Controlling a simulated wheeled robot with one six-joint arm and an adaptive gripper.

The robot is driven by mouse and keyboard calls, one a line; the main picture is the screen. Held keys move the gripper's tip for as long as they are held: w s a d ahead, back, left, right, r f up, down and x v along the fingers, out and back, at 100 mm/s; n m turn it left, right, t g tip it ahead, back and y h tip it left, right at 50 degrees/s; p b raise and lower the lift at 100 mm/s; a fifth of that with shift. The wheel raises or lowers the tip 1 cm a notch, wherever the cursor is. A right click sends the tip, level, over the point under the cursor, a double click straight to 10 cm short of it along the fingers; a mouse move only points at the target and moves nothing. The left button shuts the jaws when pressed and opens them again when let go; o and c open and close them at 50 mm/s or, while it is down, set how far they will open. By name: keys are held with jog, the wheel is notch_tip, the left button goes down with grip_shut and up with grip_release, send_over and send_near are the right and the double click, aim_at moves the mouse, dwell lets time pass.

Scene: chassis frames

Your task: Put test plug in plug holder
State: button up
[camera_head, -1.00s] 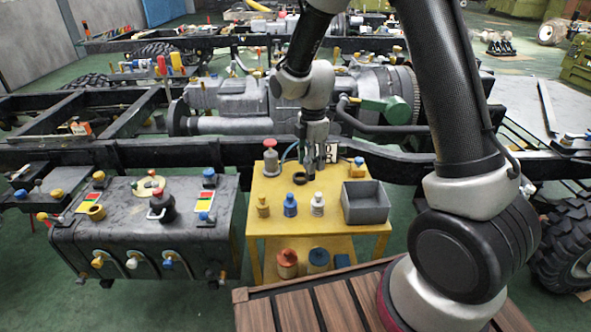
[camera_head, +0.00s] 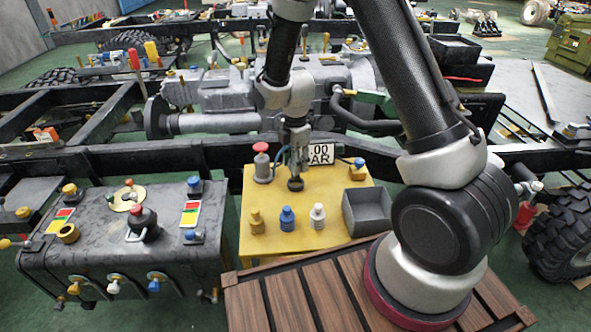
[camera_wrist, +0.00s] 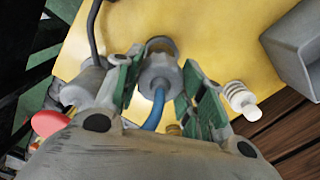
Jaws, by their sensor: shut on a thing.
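My gripper (camera_head: 295,166) is over the back part of the yellow table. In the wrist view its green-padded fingers (camera_wrist: 160,88) are shut on the test plug (camera_wrist: 158,78), a grey cylinder with a blue cable curving back from it. The plug is mostly hidden by the fingers in the head view. A dark round ring (camera_head: 295,184), apparently the plug holder, is directly below the fingertips. In the wrist view a round grey rim (camera_wrist: 160,44) shows just beyond the plug's far end. I cannot tell whether the plug is inside it.
A grey red-topped device (camera_head: 262,162) stands close left of my gripper. Yellow, blue (camera_head: 287,218) and white (camera_head: 317,216) bottle-like pieces stand in front. A grey open bin (camera_head: 367,209) is at the right, and a blue-capped brass piece (camera_head: 358,168) behind it.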

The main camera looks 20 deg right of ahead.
jog(key=shift+f, duration=1.45)
jog(key=shift+f, duration=0.1)
jog(key=o, duration=1.1)
